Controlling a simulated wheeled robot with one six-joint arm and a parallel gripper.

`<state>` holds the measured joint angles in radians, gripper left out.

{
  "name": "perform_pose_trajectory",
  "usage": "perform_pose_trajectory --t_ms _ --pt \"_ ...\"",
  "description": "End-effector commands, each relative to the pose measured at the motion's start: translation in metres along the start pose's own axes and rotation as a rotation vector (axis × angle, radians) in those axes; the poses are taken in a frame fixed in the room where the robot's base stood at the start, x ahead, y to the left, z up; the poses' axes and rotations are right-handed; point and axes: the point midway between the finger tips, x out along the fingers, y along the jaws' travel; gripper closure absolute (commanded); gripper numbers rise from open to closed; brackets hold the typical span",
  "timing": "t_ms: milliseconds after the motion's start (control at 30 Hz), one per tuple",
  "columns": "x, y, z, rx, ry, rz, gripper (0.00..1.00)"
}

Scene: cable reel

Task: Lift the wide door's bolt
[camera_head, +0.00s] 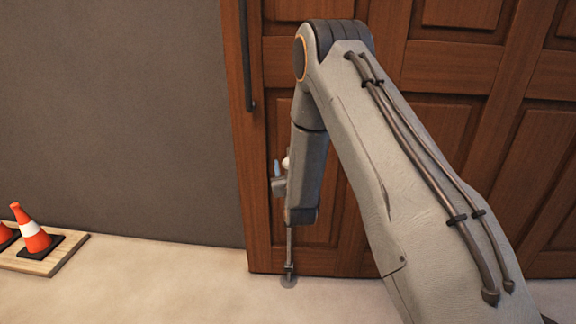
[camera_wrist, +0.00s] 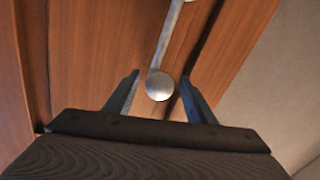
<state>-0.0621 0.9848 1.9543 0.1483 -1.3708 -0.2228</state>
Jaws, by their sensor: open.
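The wide wooden door (camera_head: 440,130) stands in front of me with its leaf flush along the wall. Its bolt (camera_head: 289,248) is a thin upright metal rod low near the door's left edge, its lower end at a small round floor plate (camera_head: 289,282). In the wrist view the bolt's round silver knob (camera_wrist: 159,88) shows between my fingers, with its bar (camera_wrist: 171,35) running up behind it. My gripper (camera_wrist: 159,77) is open, one finger on each side of the knob, with gaps visible. In the head view my forearm hides most of the gripper and the bolt's upper part.
A long dark handle (camera_head: 247,60) runs down the door's left side above. Orange cones (camera_head: 34,236) stand on a wooden board (camera_head: 60,257) at the lower left, by the grey wall (camera_head: 110,110). The pale floor (camera_head: 180,285) between board and door is clear.

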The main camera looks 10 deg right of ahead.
Motion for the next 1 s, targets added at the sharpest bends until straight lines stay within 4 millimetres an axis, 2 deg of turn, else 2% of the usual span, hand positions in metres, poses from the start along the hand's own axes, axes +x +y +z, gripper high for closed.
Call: perform_pose_trajectory --t_ms 133,433,667,1000 --pt "0.0 0.0 0.0 0.0 0.0 0.0 0.5" --pt "-0.001 0.0 0.0 0.0 0.0 -0.001 1.0" --pt "-0.001 0.001 -0.007 0.0 0.001 -0.001 1.0" --pt "-0.001 0.013 -0.068 0.0 0.004 0.0 1.0"
